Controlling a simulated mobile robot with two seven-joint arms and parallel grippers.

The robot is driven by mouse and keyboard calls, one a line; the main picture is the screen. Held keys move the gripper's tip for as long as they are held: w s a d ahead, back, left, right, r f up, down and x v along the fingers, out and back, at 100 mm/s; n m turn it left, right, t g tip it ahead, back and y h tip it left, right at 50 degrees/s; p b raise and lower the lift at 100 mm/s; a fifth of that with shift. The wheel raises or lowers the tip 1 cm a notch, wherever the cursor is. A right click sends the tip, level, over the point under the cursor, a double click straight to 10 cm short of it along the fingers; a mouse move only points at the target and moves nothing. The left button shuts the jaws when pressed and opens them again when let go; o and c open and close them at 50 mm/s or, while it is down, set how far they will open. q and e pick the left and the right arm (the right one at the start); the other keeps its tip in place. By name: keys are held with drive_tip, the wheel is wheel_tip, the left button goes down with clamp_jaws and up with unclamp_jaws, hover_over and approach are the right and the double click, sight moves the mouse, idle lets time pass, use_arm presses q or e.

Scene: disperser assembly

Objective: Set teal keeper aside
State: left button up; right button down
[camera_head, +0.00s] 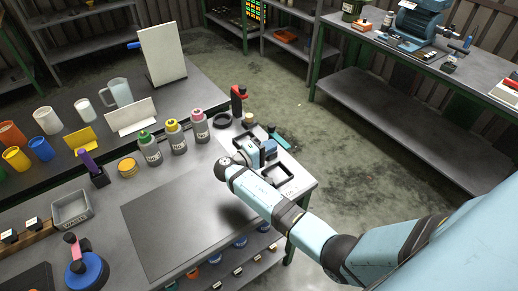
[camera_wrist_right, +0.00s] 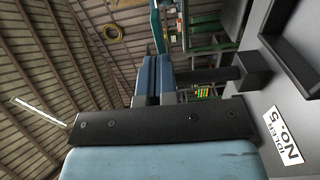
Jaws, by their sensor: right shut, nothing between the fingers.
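A teal piece (camera_head: 280,141), which looks like the keeper, lies at the far right end of the near workbench, just beyond my right gripper and partly hidden by it. My right gripper (camera_head: 268,148) is low over that bench corner, its fingers together with nothing between them. In the right wrist view its blue fingers (camera_wrist_right: 153,78) are side by side. A teal bar (camera_wrist_right: 157,30) shows past the fingertips there; I cannot tell if it is the same piece. My left gripper is not in view.
Black trays (camera_head: 276,173) and a red-and-black upright part (camera_head: 238,100) stand close to the right gripper. Several capped bottles (camera_head: 175,137) stand to the left. A dark mat (camera_head: 180,222) lies clear at the front.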

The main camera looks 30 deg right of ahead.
drive_tip(key=shift+d, duration=0.4)
